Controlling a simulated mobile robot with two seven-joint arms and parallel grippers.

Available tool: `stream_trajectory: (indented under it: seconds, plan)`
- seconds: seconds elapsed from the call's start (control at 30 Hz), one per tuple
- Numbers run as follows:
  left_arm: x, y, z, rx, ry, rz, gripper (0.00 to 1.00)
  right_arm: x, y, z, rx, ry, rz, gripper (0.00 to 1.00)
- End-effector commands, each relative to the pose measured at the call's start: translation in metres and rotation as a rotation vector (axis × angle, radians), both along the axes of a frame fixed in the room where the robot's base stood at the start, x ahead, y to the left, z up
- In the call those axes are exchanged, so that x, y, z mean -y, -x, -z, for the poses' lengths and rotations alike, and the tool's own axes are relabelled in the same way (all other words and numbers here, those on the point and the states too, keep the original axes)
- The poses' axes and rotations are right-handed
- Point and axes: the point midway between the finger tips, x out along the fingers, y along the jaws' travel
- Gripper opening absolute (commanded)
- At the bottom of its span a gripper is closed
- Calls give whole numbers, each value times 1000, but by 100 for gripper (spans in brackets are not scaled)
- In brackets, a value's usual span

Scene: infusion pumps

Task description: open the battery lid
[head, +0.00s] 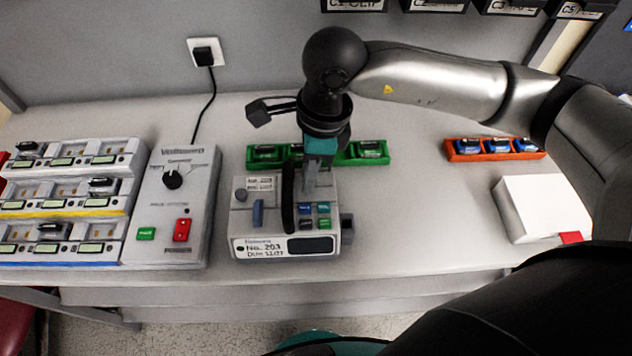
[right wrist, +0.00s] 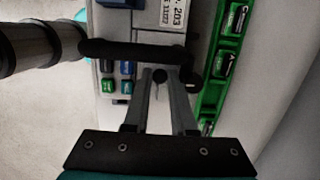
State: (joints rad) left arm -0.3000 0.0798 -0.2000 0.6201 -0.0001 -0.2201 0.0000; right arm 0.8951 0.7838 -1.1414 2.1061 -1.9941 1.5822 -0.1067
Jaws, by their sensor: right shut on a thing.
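The infusion pump (head: 240,218) stands on the table, a light grey box with a "No. 203" front label, a dark display, small coloured buttons and a black carrying handle (head: 288,198). My right gripper (head: 309,194) reaches down from above onto the pump's top, just right of the handle. I cannot tell clearly whether this piece belongs to the battery lid; the lid is not distinct. My left gripper is not in view.
A green battery rack (head: 368,152) stands close behind the pump. A "Voltboard" tester (head: 190,200) and a charging station (head: 75,205) are on the left. An orange rack (head: 495,149) and a white box (head: 545,205) are on the right. The table between pump and box is clear.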

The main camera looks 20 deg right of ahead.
Motion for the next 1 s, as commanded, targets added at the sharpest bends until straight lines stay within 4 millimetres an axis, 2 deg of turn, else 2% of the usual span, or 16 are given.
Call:
stream_trajectory:
  seconds: [1.0]
  plan:
    - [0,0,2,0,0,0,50,5,1,-13,3,1,0,0]
